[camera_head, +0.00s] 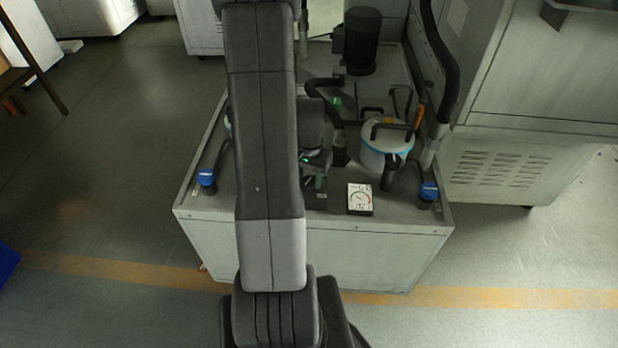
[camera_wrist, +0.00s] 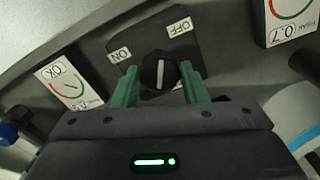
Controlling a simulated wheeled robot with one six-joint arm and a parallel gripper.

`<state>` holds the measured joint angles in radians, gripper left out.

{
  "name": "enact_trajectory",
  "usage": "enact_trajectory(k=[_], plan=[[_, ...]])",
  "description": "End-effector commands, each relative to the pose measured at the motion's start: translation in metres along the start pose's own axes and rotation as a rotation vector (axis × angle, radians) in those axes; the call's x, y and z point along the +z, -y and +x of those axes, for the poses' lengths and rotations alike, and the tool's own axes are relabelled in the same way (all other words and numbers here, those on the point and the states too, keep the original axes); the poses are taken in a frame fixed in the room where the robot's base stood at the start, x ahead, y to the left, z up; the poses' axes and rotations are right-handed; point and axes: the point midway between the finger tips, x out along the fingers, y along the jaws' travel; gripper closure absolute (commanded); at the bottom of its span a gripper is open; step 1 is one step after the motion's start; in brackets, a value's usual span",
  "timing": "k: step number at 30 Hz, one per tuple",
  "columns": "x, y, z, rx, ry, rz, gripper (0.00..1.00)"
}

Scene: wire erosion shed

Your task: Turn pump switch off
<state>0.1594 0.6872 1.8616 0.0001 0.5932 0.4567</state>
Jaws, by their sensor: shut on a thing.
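The pump switch (camera_wrist: 157,71) is a round black knob with a white line, on a dark plate (camera_wrist: 199,62) in the wrist view. The plate has an ON label (camera_wrist: 119,55) on its left and an OFF label (camera_wrist: 180,27) on its upper right. The knob's white line stands nearly upright in the picture, pointing between the two labels. My gripper (camera_wrist: 158,84) has its two green fingers on either side of the knob and is shut on it.
A gauge (camera_head: 360,199) stands on the grey tank unit (camera_head: 330,232). Blue-handled valves (camera_head: 206,178) (camera_head: 429,191) stand at its front corners. A white canister with a blue band (camera_head: 378,160), black hoses and a dark motor (camera_head: 361,45) stand behind. The floor at left is open.

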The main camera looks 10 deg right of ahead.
Motion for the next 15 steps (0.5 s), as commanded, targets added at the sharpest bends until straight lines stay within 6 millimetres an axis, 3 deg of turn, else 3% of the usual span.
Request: enact_trajectory(k=[15], plan=[[-0.0008, 0.0003, -0.0007, -0.001, -0.002, 0.047, 0.83]])
